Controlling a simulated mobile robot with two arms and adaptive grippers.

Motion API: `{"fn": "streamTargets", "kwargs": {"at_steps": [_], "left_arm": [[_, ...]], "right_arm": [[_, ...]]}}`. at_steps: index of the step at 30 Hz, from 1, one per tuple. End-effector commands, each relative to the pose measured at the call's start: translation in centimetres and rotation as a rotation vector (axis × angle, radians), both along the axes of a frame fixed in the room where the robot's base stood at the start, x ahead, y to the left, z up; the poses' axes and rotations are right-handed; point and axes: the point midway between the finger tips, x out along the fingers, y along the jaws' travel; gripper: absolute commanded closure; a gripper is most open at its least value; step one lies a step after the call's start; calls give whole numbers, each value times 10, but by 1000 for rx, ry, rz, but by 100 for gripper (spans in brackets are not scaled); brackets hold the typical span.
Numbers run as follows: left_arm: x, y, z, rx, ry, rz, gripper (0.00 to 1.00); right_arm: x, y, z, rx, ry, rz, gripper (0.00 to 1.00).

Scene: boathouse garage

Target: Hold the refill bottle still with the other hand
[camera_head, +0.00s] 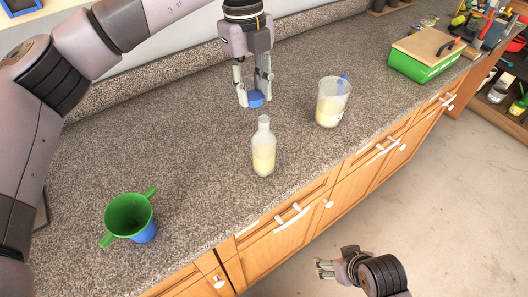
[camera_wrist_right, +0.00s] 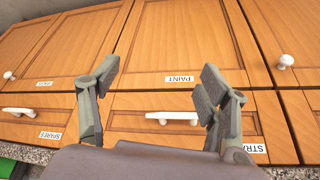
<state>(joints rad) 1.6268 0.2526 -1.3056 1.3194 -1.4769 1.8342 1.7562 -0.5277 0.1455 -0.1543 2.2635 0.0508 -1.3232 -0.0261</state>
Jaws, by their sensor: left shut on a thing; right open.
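The refill bottle (camera_head: 263,155) stands upright on the speckled counter, clear, with pale cream liquid in its lower part and no cap on its neck. My left gripper (camera_head: 255,96) points down behind the bottle, shut on a blue cap (camera_head: 256,99), apart from the bottle. My right gripper (camera_head: 323,268) is out over the floor in front of the cabinets, below the counter edge and well away from the bottle. In the right wrist view the right gripper (camera_wrist_right: 159,85) is open and empty, facing the cabinet fronts; the bottle is not in that view.
A clear jug (camera_head: 331,108) of cream liquid stands right of the bottle. A green funnel (camera_head: 128,214) sits over a blue cup (camera_head: 145,233) at left. A green box (camera_head: 422,67) is at far right. Cabinets (camera_wrist_right: 170,45) with white handles lie below the counter (camera_head: 190,160).

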Motion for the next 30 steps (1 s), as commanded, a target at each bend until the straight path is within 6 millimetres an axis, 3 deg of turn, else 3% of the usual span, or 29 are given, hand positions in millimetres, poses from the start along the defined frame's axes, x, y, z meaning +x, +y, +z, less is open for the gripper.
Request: {"fn": "streamTargets", "kwargs": {"at_steps": [5,9,13,21,30], "left_arm": [[5,-17,11,-7,7,341,81],[6,-20,13,-9,9,416,81],[6,-20,13,-9,9,432,81],[6,-20,13,-9,9,431,81],[6,-20,13,-8,9,430,81]], "right_arm": [[50,47,61,121,-283,181,30],[84,86,93,239,-512,297,30],[106,109,119,338,-703,357,30],[131,118,158,458,-968,364,30],[135,116,166,481,-1026,352,30]]}}
